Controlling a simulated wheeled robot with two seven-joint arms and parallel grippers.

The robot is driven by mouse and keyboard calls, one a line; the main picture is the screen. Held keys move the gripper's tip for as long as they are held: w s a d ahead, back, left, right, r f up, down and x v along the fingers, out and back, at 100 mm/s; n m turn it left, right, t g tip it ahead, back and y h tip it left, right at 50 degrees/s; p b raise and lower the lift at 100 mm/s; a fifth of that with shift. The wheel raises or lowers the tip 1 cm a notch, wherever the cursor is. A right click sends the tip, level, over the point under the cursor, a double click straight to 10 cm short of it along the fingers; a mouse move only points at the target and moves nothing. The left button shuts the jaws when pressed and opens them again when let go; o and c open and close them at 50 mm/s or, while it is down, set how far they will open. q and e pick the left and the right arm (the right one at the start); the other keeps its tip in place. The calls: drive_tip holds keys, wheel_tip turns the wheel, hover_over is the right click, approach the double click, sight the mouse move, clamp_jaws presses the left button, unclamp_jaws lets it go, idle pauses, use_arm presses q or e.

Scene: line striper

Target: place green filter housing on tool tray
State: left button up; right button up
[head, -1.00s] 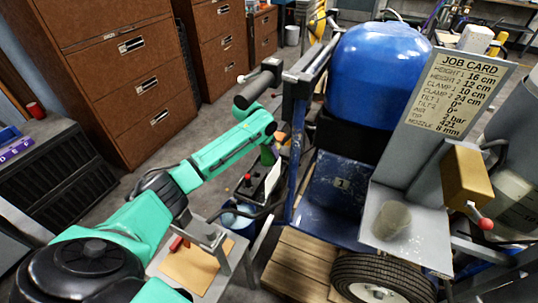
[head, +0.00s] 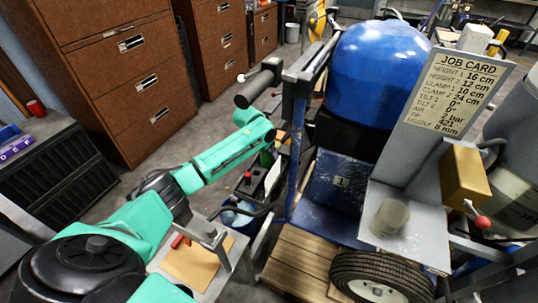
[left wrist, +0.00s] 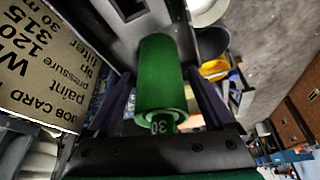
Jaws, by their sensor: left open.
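The green filter housing (left wrist: 162,75) is a green cylinder with a ring-shaped end marked 30, in the left wrist view. A small green part of it seems to show below my left forearm in the head view (head: 267,158). My left gripper (left wrist: 160,100) is open, with one dark finger on each side of the housing. I cannot tell whether the fingers touch it. In the head view the fingers are hidden by the arm. A grey metal shelf (head: 425,240) under the job card holds a grey-beige cylinder; I cannot tell if this is the tool tray. My right gripper is not in view.
A cart with a blue tank (head: 375,75), a blue frame and a tyre (head: 385,278) stands right of my arm. A small table (head: 200,262) is below the arm. Brown cabinets (head: 115,80) stand behind.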

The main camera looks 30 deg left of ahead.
use_arm(q)
drive_tip(key=v, duration=0.7)
drive_tip(key=shift+s+r, duration=0.1)
drive_tip(key=shift+s, duration=0.1)
